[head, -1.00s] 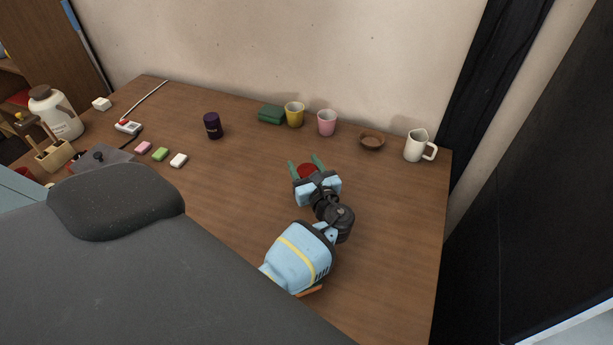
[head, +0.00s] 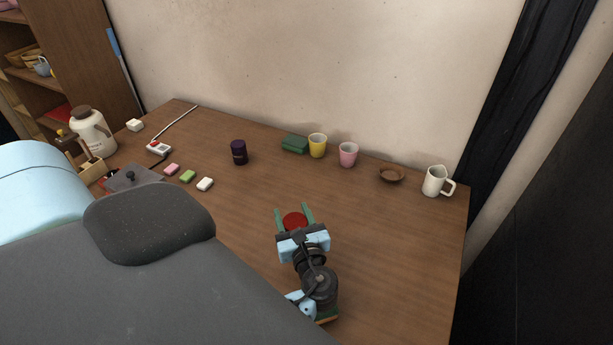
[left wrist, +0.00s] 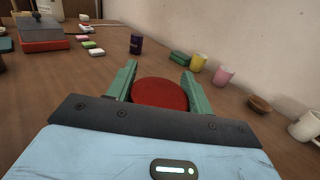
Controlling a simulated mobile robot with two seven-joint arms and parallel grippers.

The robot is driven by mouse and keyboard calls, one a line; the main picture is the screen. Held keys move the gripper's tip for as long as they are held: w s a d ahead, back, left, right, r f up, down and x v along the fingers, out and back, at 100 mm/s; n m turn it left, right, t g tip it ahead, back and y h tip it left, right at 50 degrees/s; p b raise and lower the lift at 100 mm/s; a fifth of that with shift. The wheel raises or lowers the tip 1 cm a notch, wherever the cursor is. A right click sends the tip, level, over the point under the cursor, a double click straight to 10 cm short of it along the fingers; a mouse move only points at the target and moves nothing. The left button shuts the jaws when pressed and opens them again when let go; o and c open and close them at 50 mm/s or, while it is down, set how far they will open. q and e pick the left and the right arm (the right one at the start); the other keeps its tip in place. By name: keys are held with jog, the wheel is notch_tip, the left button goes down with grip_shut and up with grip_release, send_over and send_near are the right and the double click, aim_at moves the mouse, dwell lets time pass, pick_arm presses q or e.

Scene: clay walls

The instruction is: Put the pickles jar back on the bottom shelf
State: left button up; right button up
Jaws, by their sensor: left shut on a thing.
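My left gripper (head: 294,216) is shut on a jar with a round red lid (head: 295,221), seen from above over the wooden table. In the left wrist view the red lid (left wrist: 160,94) sits between the two green fingers; the jar's body is hidden below it, and I cannot read a label. I cannot tell how high the jar is above the table. A wooden shelf unit (head: 85,62) stands at the far left, with its lower part out of view. My right gripper is not in view.
The table's middle is clear.

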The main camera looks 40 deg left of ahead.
pick_arm(q)
jog(key=shift+s+r, duration=0.2)
jog(key=shift+s, duration=1.05)
jog(key=shift+r, duration=0.1)
